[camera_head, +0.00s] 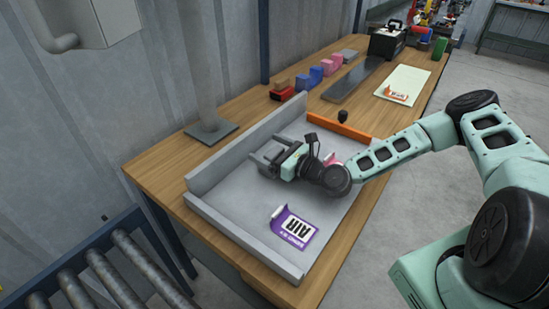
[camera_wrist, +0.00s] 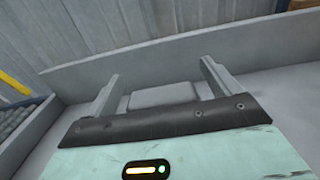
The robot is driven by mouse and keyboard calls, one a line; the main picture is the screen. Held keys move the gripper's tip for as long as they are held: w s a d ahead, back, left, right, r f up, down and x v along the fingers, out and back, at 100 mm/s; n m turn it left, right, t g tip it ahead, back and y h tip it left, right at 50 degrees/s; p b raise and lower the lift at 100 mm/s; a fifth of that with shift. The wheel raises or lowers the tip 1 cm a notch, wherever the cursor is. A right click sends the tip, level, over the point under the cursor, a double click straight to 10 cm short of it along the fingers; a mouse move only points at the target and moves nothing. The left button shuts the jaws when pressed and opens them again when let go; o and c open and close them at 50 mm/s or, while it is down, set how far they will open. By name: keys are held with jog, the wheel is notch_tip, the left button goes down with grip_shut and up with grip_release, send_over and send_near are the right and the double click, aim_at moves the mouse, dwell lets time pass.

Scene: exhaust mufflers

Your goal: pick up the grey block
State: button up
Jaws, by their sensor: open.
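A grey block (camera_wrist: 163,94) lies in the grey tray (camera_wrist: 262,85), seen in the wrist view between my gripper's two fingers. My gripper (camera_wrist: 160,72) is open, with one finger on each side of the block, and I see gaps beside it. Its near part is hidden by the gripper's dark front edge. In the head view my gripper (camera_head: 263,148) is low in the tray (camera_head: 240,237), pointing at its left back wall; the block there is hard to tell from the grey fingers.
A purple AIR packet (camera_head: 292,228) lies in the tray's front part. An orange bar (camera_head: 338,129) and a partly hidden pink thing (camera_head: 332,159) are behind my gripper. Red, blue and pink blocks (camera_head: 316,74) line the table's back edge. A roller conveyor (camera_head: 116,280) stands at the front left.

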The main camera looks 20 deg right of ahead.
jog(key=shift+w+a, duration=0.1)
jog(key=shift+c, duration=0.3)
jog(key=c, duration=1.1)
jog(key=shift+o, duration=0.2)
